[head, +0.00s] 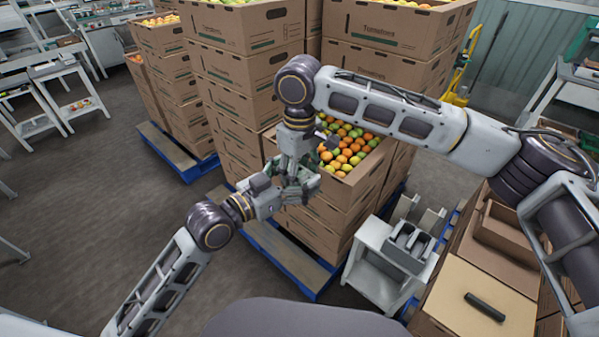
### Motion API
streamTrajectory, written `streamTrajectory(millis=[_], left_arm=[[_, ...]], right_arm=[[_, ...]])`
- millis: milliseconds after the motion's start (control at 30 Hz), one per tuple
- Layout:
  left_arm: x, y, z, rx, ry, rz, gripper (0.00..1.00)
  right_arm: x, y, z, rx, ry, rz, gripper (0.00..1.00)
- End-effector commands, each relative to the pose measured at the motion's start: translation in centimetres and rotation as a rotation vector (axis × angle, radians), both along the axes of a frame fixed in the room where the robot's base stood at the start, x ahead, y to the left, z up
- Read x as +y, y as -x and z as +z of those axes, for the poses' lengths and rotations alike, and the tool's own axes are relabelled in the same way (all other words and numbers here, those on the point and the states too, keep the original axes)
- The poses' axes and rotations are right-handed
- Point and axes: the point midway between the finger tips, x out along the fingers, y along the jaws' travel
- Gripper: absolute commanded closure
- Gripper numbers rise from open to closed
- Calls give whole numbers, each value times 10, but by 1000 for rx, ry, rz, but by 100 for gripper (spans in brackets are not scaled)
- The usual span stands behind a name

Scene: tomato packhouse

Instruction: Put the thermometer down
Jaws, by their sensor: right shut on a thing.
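My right gripper (293,180) points down in front of the open tomato box, close to the middle of the view. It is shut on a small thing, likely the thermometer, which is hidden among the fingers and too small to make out. My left gripper (282,193) comes in from the lower left and meets the right one there. The two overlap in the picture, so I cannot tell whether they touch or whether the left fingers are open or shut.
An open box of orange and green tomatoes (347,152) tops a carton stack behind my grippers. A small grey stand (375,262) holds a device with dark slots (408,240). A dark bar-shaped object (484,307) lies on a carton (465,285) at lower right.

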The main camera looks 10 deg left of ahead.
Motion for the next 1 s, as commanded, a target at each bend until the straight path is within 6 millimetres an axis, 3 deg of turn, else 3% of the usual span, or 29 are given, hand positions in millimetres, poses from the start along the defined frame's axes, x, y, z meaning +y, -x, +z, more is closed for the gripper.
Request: streamTrajectory(millis=[100, 567, 767, 1000], left_arm=[[0, 0, 0, 0, 0, 0, 0], [0, -1, -6, 5, -5, 3, 0], [2, -8, -35, 26, -36, 20, 0], [19, -30, -97, 98, -83, 82, 0]], right_arm=[[0, 0, 0, 0, 0, 0, 79], [0, 0, 0, 0, 0, 0, 79], [0, 0, 0, 0, 0, 0, 79], [0, 0, 0, 0, 0, 0, 79]])
